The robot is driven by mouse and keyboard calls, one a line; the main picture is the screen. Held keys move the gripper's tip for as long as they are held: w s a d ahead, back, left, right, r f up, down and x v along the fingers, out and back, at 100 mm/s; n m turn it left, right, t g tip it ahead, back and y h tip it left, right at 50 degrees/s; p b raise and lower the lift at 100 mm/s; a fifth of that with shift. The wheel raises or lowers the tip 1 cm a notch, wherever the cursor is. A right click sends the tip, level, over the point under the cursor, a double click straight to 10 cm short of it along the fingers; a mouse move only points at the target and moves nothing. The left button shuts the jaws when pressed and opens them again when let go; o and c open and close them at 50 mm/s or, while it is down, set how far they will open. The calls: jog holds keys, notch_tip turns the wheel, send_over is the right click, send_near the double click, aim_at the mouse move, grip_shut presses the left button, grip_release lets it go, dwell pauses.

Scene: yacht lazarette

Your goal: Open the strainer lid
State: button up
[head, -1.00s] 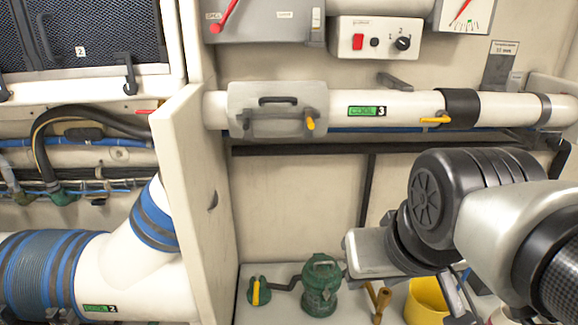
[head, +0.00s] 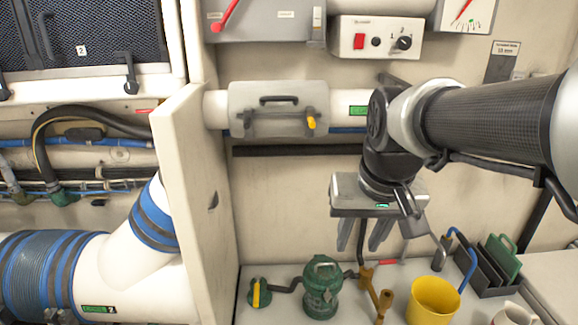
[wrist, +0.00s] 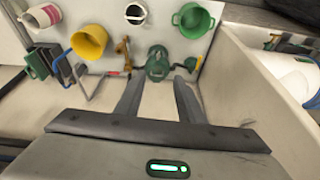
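A green strainer (head: 321,297) stands upright on the white floor, low in the middle of the head view. Its green lid (head: 321,264) with a raised handle sits on top and looks closed. The strainer also shows in the wrist view (wrist: 158,66), just beyond and between my fingertips. My gripper (head: 362,246) points down, above and to the right of the strainer in the head view. In the wrist view my gripper (wrist: 163,76) has its two fingers spread apart with nothing between them. It appears apart from the strainer.
A yellow-handled valve (head: 258,290) is left of the strainer; brass fittings (head: 375,292) and a yellow bucket (head: 434,299) are right. A tall white partition (head: 188,200) stands left. A white pipe with a grey hatch (head: 278,108) runs behind. A green bucket (wrist: 193,19) shows in the wrist view.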

jog(key=w+f+g, duration=0.2)
jog(key=w+f, duration=0.4)
jog(key=w, duration=0.3)
jog(key=m+g+b, duration=0.1)
jog(key=g+b, duration=0.1)
send_near(328, 293)
notch_tip(328, 293, down, 9)
jog(key=shift+s+a+r, duration=0.1)
jog(key=shift+s+r, duration=0.05)
grip_shut()
